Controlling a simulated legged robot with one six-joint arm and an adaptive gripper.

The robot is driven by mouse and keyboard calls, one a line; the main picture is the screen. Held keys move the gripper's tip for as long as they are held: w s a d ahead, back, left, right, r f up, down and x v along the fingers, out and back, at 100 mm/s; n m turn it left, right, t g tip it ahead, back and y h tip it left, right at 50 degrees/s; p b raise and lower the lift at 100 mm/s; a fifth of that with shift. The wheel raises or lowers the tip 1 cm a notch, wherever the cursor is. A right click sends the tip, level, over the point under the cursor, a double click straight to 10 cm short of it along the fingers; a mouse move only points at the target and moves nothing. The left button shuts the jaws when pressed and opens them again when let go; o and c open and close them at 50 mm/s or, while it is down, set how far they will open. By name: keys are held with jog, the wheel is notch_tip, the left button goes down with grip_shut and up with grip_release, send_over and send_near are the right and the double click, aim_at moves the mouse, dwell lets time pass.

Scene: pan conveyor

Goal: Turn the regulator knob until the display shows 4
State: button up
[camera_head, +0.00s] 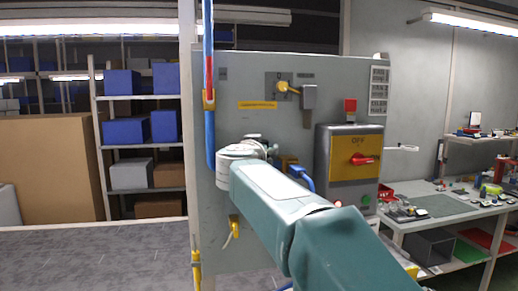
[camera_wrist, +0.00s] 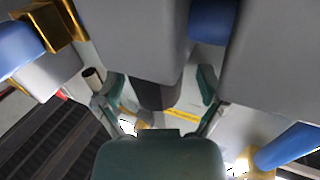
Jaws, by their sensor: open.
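In the wrist view my gripper (camera_wrist: 161,80) has its two dark green fingers spread wide apart. A dark round part (camera_wrist: 157,96), which looks like the regulator knob, sticks out from a grey housing (camera_wrist: 138,38) between them. I see a gap on each side of it, and cannot tell how deep it sits between the fingers. In the head view my arm reaches to the grey panel (camera_head: 340,90), and its wrist hides the knob and most of the gripper. No display reading is visible in either view.
A grey and yellow switch box (camera_head: 355,175) marked OFF, with a red handle, is right of my wrist. A blue pipe (camera_head: 209,130) runs down the panel's left side. A small lever box (camera_head: 310,97) is above. A cluttered workbench (camera_head: 440,206) stands at right.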

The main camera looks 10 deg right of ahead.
jog(key=v, duration=1.2)
jog(key=shift+a, duration=0.1)
jog(key=s+a+f+n+g+y, duration=0.2)
jog(key=s+a+f+n+y, duration=0.1)
jog(key=s+f+n+y, duration=0.7)
jog(key=s+d+f+m+g+h, duration=0.1)
jog(key=s+d+f+g, duration=0.3)
jog(key=s+f, duration=0.4)
jog(key=s+d+f+m+g+h, duration=0.1)
jog(key=s+d+f+m+g, duration=0.2)
jog(key=s+f, duration=0.6)
notch_tip(320, 180, down, 4)
jog(key=shift+d+r+m+g, duration=0.3)
jog(key=shift+d+g, duration=0.35)
jog(key=shift+g, duration=0.25)
